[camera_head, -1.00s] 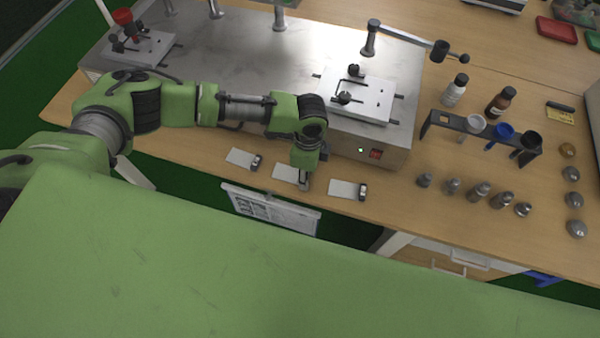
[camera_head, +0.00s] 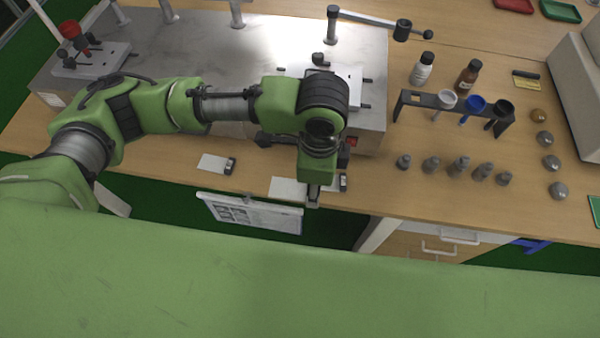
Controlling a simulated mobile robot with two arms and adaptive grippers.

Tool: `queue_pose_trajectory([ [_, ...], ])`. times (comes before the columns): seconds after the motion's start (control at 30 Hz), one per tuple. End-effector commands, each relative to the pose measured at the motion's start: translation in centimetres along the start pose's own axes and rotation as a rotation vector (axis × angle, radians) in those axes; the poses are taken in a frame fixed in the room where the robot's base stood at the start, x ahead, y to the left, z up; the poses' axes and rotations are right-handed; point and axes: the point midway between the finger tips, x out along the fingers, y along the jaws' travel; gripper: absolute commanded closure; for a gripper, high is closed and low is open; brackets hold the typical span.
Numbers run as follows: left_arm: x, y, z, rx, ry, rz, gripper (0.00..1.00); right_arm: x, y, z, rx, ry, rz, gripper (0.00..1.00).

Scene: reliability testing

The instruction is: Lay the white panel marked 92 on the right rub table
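Three small white panels with dark end pieces are at the bench's front edge; no number is readable. The left panel (camera_head: 212,163) lies flat. My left gripper (camera_head: 313,196) points down at the right end of the middle panel (camera_head: 286,189). It appears shut on that panel, which looks slightly raised over the bench edge; the fingertips are small. The right panel's dark end (camera_head: 343,182) shows behind the gripper, the rest hidden. The right rub table (camera_head: 352,74) is a light plate on the metal machine, partly hidden by my arm. My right gripper is out of view.
The left rub table (camera_head: 92,62) has a red-topped fitting. A rack (camera_head: 455,108) with cups, two bottles (camera_head: 421,70) (camera_head: 467,77) and several metal weights (camera_head: 458,166) stand to the right. A clipboard sheet (camera_head: 250,212) hangs below the front edge.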

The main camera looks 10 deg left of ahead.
Motion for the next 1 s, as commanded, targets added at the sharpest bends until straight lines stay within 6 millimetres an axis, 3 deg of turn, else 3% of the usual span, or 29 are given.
queue_pose_trajectory([
  [0.17,-0.6,1.0,-1.0,0.002,0.0,-0.001,0.84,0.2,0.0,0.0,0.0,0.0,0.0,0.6],
  [0.53,-0.7,1.1,-1.1,-0.001,0.0,0.0,0.84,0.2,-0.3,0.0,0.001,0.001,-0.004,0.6],
  [1.0,2.0,1.1,-1.1,0.0,0.0,0.001,0.84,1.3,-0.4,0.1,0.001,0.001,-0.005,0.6],
])
